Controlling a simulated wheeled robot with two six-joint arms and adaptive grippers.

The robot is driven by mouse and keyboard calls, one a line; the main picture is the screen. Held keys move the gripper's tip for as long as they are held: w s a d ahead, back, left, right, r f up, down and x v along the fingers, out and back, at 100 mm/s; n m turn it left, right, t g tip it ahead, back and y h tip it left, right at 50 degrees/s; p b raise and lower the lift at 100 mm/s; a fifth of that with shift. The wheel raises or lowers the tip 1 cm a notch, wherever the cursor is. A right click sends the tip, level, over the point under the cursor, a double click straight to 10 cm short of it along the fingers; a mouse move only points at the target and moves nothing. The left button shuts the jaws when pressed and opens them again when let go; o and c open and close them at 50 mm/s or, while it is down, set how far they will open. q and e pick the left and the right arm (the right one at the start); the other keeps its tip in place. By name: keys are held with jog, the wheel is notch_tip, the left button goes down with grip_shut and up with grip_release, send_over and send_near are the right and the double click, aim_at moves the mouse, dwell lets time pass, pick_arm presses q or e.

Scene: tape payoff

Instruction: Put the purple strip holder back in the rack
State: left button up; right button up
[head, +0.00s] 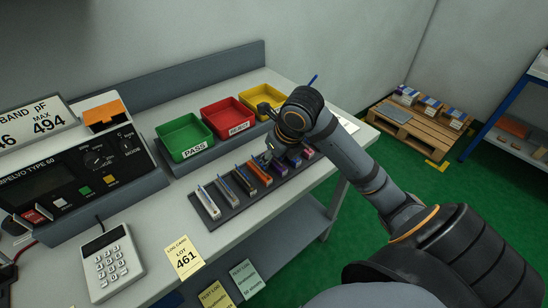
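The rack (232,212) is a dark tray on the bench in the head view, with a row of slim strip holders standing across it. My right gripper (268,153) reaches down over the right half of the rack, left of the purple holder. Its fingertips are small and dark, partly covered by the wrist, so its opening and any hold are unclear. My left gripper is not in view.
Behind the rack stand a green PASS bin (184,138), a red REJECT bin (228,118) and a yellow bin (262,97). A meter (75,165) and a calculator (112,262) stand left. A yellow lot card (184,257) lies at the front edge. A pallet (415,124) stands on the floor.

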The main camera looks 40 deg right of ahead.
jog(key=shift+r, duration=0.35)
jog(key=p+v, duration=0.1)
jog(key=v, duration=1)
jog(key=shift+s+r, duration=0.15)
jog(key=shift+r, duration=0.2)
